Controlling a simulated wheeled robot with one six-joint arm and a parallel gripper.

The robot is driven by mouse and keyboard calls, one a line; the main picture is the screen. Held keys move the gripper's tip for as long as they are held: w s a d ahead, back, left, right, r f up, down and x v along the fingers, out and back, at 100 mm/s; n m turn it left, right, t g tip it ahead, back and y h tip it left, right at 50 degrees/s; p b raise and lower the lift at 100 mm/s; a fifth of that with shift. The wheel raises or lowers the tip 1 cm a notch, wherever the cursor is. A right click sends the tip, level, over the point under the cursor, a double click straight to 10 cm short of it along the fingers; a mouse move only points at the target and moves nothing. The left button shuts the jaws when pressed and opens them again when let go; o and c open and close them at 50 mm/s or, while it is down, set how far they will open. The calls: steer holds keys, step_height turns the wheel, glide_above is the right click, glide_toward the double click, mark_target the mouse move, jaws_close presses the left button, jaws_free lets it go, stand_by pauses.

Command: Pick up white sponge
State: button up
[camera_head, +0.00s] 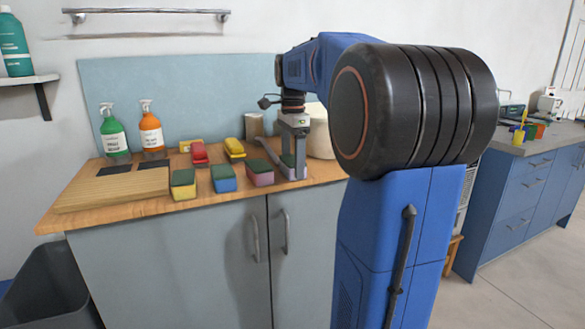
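My gripper (293,160) points down over the right end of the row of sponges on the wooden counter. A pale lilac sponge with a dark green top (288,171) sits at its fingertips and is partly covered by them. I cannot tell whether the fingers are closed on it or only around it. No sponge looks plainly white; this pale one is the lightest. To its left stand a pink sponge (260,178), a blue sponge (224,184) and a yellow sponge (184,191), each with a green top.
Red (199,155) and yellow (234,149) items lie behind the row. A green bottle (114,138) and an orange bottle (151,133) stand at the back left, behind a wooden board (110,189). A pale round object (318,135) is close behind my gripper.

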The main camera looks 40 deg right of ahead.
mark_target(292, 159)
steer(key=shift+c, duration=0.5)
steer(key=shift+r, duration=0.15)
step_height(292, 159, up, 10)
steer(key=shift+f, duration=0.15)
steer(key=shift+o, duration=0.2)
steer(key=shift+w, duration=0.1)
stand_by(2.1)
